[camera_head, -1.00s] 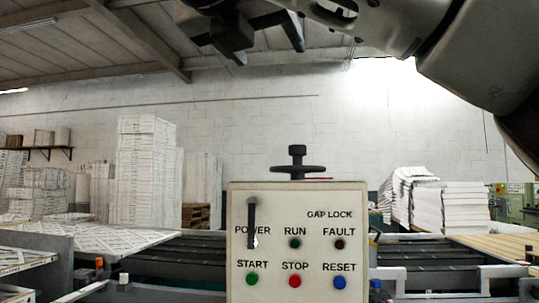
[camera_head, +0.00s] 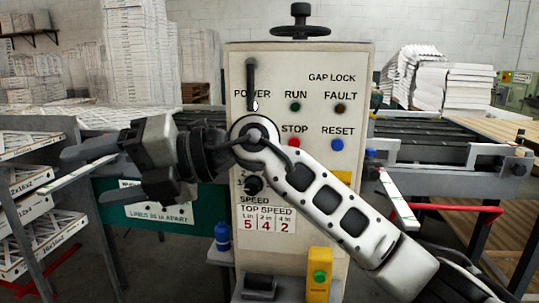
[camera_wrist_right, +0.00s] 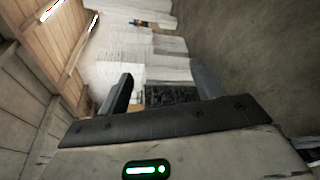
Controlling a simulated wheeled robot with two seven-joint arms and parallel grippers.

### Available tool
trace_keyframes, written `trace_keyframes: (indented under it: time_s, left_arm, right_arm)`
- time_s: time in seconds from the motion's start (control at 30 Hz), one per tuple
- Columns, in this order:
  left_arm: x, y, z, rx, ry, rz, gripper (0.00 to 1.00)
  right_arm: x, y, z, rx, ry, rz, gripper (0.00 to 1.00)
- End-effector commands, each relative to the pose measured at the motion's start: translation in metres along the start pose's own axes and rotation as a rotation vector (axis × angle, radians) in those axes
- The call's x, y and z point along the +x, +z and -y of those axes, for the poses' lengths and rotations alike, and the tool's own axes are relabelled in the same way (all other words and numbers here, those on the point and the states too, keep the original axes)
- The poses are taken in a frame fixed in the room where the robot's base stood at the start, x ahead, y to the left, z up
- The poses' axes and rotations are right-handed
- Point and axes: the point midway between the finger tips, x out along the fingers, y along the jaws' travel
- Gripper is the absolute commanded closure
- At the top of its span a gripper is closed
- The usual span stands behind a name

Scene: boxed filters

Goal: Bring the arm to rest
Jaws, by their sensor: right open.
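My right arm (camera_head: 335,205) comes in from the lower right and crosses in front of the control cabinet (camera_head: 355,60). My right gripper (camera_head: 86,174) points left, past the cabinet's left side, with its jaws apart and nothing between them. In the right wrist view the two dark fingers (camera_wrist_right: 163,86) also stand apart and empty. The arm hides the START button's place and part of the lower panel. The red STOP button (camera_head: 292,143), blue RESET button (camera_head: 338,145) and the POWER lever (camera_head: 252,82) show. My left gripper is not in view.
Racks of boxed filters (camera_head: 22,195) stand at the left, near the gripper. A conveyor (camera_head: 425,140) runs behind the cabinet. A yellow box with a green button (camera_head: 318,276) and a blue bottle (camera_head: 222,236) are low in front. A red rail (camera_head: 455,209) is at the right.

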Motion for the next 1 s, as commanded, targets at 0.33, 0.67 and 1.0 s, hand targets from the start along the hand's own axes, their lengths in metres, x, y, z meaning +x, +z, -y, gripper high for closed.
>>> trace_keyframes:
  time_s: [0.33, 0.67, 1.0]
  left_arm:
    - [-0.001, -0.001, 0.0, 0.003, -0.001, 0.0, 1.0]
    - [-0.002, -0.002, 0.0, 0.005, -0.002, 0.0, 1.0]
    - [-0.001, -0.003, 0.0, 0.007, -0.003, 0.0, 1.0]
  right_arm:
    - [-0.099, -0.003, 0.073, 0.695, 0.768, 0.465, 0.34]
    - [-0.207, -0.099, 0.264, 1.43, 0.955, 1.123, 0.34]
    - [-0.243, -0.29, 0.367, 2.051, 0.742, 1.558, 0.34]
